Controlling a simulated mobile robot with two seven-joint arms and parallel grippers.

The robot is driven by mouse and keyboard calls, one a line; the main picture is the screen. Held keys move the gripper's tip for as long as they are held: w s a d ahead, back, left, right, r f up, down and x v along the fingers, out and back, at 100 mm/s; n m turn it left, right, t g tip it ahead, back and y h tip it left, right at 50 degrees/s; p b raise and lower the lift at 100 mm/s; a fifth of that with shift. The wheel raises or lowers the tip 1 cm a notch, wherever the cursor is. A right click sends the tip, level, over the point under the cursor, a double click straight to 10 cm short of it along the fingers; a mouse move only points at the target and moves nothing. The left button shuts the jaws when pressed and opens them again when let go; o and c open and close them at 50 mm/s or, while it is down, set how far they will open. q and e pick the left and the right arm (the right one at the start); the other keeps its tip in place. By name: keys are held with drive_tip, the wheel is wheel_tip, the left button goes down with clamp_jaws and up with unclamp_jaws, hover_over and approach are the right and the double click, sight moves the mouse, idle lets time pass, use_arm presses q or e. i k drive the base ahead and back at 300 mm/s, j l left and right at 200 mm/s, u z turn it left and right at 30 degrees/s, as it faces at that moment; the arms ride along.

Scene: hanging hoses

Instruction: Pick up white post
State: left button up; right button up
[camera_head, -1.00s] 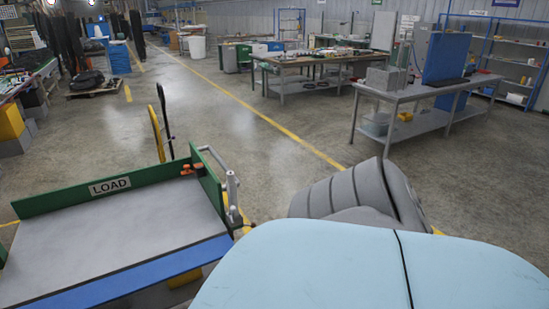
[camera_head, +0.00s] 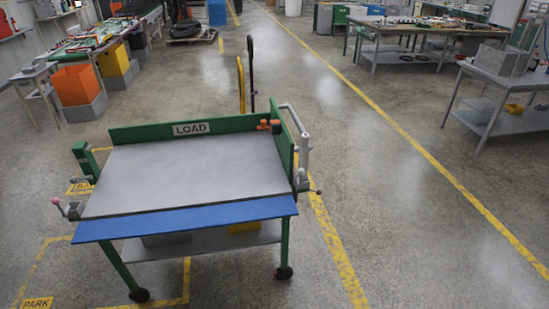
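A whitish, bent post-like pipe (camera_head: 304,142) stands at the right end of a green-framed cart marked LOAD. I cannot tell for sure that it is the white post. It runs up beside the cart's green right side panel, and its upper part bends left. Lower down it meets a grey clamp-like fitting with a small dark knob. The cart's grey top (camera_head: 190,172) is bare. Neither of my grippers is in view.
A blue strip (camera_head: 185,221) edges the cart's front, and an orange clamp (camera_head: 268,125) sits at its back right corner. A grey bench (camera_head: 510,85) stands at the right. Orange and yellow bins (camera_head: 77,84) stand at the upper left. The floor right of the cart is clear.

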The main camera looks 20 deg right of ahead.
sight(304, 146)
drive_tip(key=z, duration=0.7)
